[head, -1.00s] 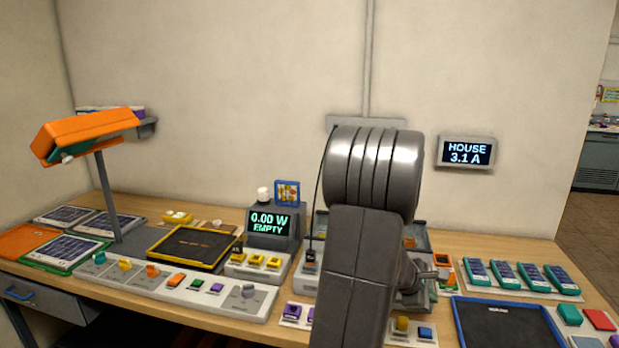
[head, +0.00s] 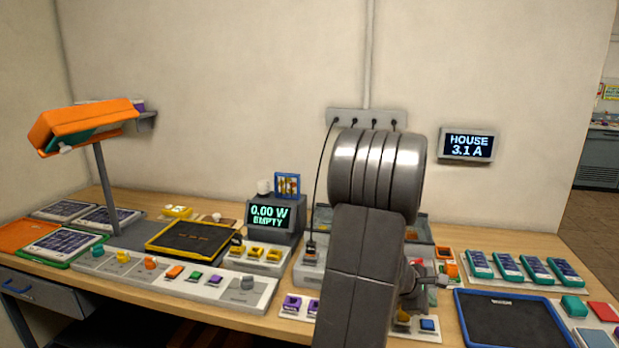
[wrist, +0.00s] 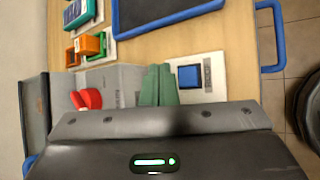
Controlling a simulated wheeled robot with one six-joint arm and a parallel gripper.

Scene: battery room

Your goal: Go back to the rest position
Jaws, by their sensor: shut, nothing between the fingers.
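My gripper (wrist: 158,70) shows in the wrist view as two greenish fingers pressed together, with nothing between them. It is above the wooden bench (wrist: 210,45), between a red knob and a small board with a blue block. In the head view my grey arm rises in front of the bench and hides most of the gripper and the middle of the bench.
A blue-edged dark tray (head: 510,320) lies to the right of my arm, with several teal devices (head: 508,267) behind it. The 0.00 W EMPTY display (head: 268,215) and an orange lamp (head: 85,125) stand left. A socket strip (head: 345,119) is on the wall behind.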

